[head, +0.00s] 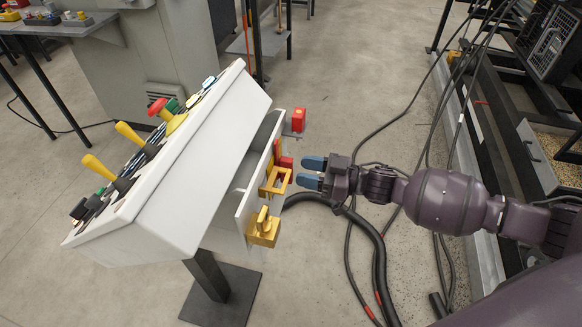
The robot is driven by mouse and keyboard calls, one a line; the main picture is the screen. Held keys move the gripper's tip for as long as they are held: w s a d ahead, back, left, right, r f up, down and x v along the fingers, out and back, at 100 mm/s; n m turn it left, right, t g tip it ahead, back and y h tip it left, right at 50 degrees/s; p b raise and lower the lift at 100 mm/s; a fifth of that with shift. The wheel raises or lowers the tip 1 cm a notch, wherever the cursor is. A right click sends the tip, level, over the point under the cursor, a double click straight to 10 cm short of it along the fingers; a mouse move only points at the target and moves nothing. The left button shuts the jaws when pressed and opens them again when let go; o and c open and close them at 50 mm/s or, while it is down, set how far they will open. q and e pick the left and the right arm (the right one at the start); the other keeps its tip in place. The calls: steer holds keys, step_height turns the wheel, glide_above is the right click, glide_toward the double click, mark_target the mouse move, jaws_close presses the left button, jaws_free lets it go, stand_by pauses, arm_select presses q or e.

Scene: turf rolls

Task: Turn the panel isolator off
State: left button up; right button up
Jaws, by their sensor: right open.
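A white sloped control panel (190,150) stands on a dark post. Its side facing my right arm carries a yellow block with a rotary handle (264,230), a yellow frame with red parts (276,181) and a red block (299,120). I cannot tell for certain which of these is the isolator. My right gripper (301,173) is open and empty, its two blue fingers pointing left at the yellow frame. The fingertips look just short of the frame; contact cannot be told. My left gripper is not in view.
The panel's sloped top has several yellow levers (98,167) and a red button (157,107). Black cables (372,255) lie on the floor below my right arm. A dark metal frame (500,130) stands at the right. A grey cabinet (150,60) stands behind.

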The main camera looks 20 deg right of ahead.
mark_target(291, 183)
steer(key=shift+x, duration=2)
jaws_close()
